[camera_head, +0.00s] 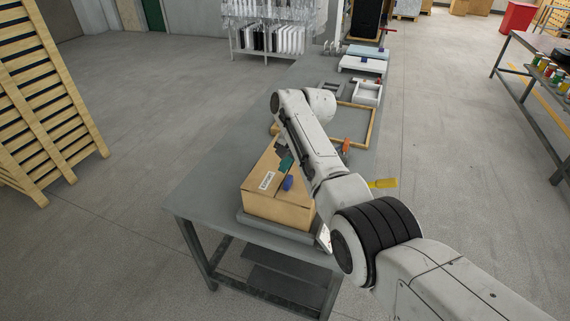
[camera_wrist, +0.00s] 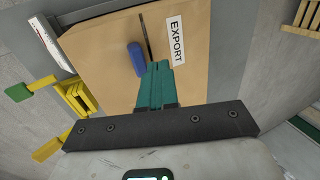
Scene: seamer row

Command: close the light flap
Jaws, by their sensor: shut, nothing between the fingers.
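A cardboard box (camera_head: 277,209) stands on a grey base at the near end of the long table. Its top (camera_wrist: 95,72) fills much of the wrist view, with a white EXPORT label (camera_wrist: 176,41) and a narrow dark slit running along it. A blue piece (camera_wrist: 137,59) lies against the top beside the slit. I cannot make out a raised flap or tell which panel is the light one. My gripper (camera_wrist: 159,68) has teal fingers, shut and empty, over the slit next to the blue piece. I cannot tell whether they touch the box. In the head view my gripper (camera_head: 286,163) is just above the box top.
The grey table (camera_head: 207,190) runs away from me, bare left of the box. A wooden frame (camera_head: 371,124) and a white tray (camera_head: 367,93) lie farther along it. Yellow parts (camera_wrist: 75,98) sit beside the box. Stacked pallets (camera_head: 45,100) stand on the left.

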